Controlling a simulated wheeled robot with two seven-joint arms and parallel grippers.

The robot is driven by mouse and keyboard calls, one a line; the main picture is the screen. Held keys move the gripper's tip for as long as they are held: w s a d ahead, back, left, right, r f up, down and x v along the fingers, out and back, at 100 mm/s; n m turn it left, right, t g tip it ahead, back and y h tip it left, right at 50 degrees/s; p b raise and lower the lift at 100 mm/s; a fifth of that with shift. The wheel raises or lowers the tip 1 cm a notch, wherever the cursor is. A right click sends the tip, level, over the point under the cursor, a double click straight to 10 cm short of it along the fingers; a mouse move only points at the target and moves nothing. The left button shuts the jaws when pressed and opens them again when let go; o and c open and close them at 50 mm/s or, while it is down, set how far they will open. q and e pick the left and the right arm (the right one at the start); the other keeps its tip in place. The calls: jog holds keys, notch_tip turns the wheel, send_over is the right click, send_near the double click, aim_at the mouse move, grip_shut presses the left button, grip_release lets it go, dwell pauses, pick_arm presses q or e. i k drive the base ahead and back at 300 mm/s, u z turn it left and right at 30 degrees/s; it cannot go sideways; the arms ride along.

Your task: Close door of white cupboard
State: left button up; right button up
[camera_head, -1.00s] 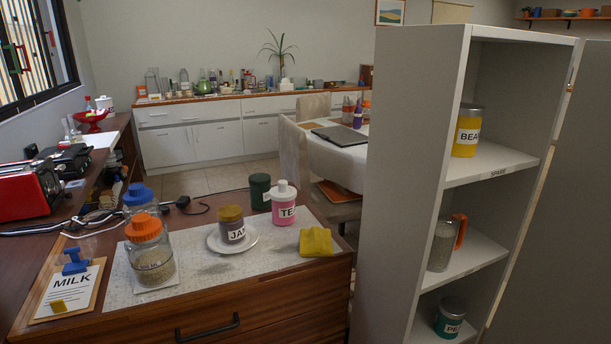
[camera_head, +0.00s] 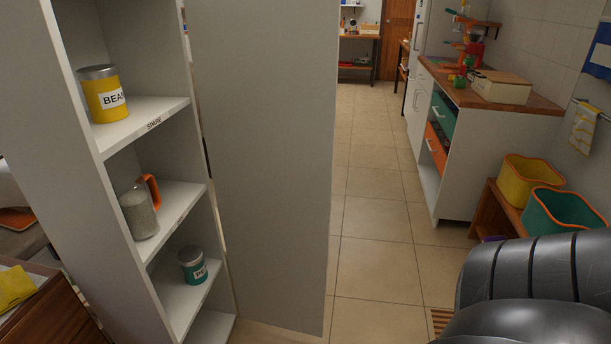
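The white cupboard (camera_head: 62,150) stands at the left of the head view with its shelves facing me. Its door (camera_head: 272,150) is a tall, plain panel swung wide open to the right of the shelves. The shelves hold a yellow BEANS-type tin (camera_head: 104,95), a glass jar with an orange handle (camera_head: 139,214) and a teal tin (camera_head: 192,266). A black part of my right arm fills the lower right corner. Neither gripper's fingers show.
Tiled floor (camera_head: 385,215) is clear right of the door. Beyond it stand a white counter (camera_head: 460,150) with a wooden top, a box (camera_head: 500,88), and a low bench with a yellow bin (camera_head: 530,180) and a teal bin (camera_head: 565,215). A wooden drawer unit (camera_head: 50,315) is at lower left.

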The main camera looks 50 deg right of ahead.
aim_at(265, 71)
jog(key=z, duration=2.6)
jog(key=i, duration=3.55)
jog(key=u, duration=4.2)
jog(key=i, duration=0.5)
jog(key=u, duration=1)
jog(key=k, duration=0.45)
